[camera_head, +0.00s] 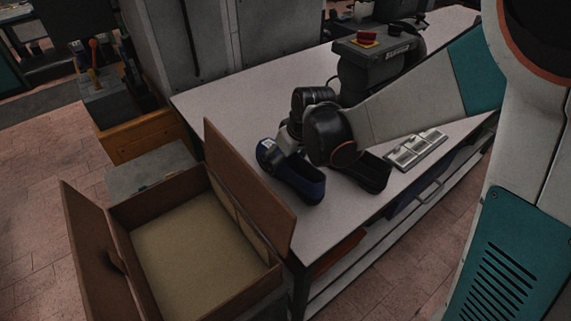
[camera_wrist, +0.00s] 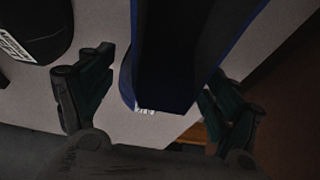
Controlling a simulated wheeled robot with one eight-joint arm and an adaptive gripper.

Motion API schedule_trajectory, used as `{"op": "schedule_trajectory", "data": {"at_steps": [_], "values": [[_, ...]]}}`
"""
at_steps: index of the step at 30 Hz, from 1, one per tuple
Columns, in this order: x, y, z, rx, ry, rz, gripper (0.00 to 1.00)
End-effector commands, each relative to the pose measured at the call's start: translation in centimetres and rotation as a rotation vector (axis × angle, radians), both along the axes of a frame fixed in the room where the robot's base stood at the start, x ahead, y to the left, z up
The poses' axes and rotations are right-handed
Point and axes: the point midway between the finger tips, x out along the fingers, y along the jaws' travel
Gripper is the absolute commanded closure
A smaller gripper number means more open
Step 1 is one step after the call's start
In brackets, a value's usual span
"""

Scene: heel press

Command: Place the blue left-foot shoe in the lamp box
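The blue shoe (camera_head: 302,183), with a dark inside, lies on the white table near its left front corner. It fills the upper middle of the wrist view (camera_wrist: 165,60), with a small white label at its near end. My gripper (camera_wrist: 158,98) is open, with one finger on each side of the shoe. A gap shows at the left finger; the right finger is close to the shoe, and I cannot tell if it touches. In the head view my wrist partly hides the gripper. The open brown box (camera_head: 188,185) stands left of the table, and its visible floor is bare.
A black shoe (camera_head: 374,173) lies just right of the blue one. A light metal tray-like piece (camera_head: 416,150) lies farther right. The box's raised flap (camera_head: 248,190) stands between box and table.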

Motion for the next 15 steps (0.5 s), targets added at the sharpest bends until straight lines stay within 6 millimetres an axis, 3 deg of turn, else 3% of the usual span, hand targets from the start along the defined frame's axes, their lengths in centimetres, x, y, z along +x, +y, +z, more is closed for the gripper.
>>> {"op": "schedule_trajectory", "data": {"at_steps": [1,5,7,8,15], "values": [[0.0,0.0,0.01,0.0,0.0,0.0,0.4],[0.0,0.0,0.0,0.0,0.0,0.0,0.7],[0.0,0.0,0.02,0.0,0.0,0.0,0.71],[0.0,0.0,0.02,0.0,0.0,0.0,0.76],[0.01,0.0,0.17,0.0,0.0,0.0,0.76]]}}
